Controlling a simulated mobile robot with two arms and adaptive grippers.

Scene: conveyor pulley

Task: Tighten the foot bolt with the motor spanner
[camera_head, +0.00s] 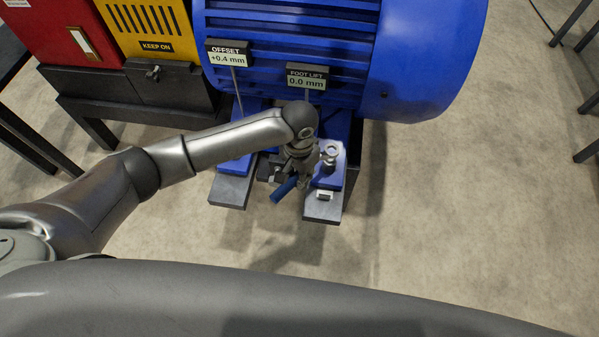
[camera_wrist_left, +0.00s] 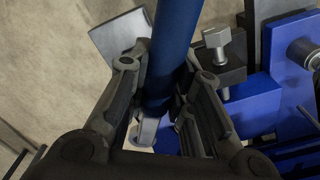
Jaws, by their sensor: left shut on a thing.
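The motor spanner has a blue handle (camera_head: 284,189), which also shows in the left wrist view (camera_wrist_left: 175,45). My left gripper (camera_head: 303,168) is shut on the spanner just in front of the motor's feet. In the left wrist view, the handle runs between the two dark fingers (camera_wrist_left: 163,105), and a pale metal part of the spanner (camera_wrist_left: 148,130) shows below. The foot bolt (camera_head: 329,154) stands upright on the right blue foot (camera_head: 328,178), just right of the gripper. Whether the spanner's jaw touches the bolt is hidden. My right gripper is out of view.
The blue motor (camera_head: 420,55) is behind. Its signs read OFFSET +0.4 mm (camera_head: 229,53) and FOOT LIFT 0.0 mm (camera_head: 306,77). A silver screw (camera_wrist_left: 217,40) sits in a dark block beside the gripper. A yellow KEEP ON box (camera_head: 150,28) is left.

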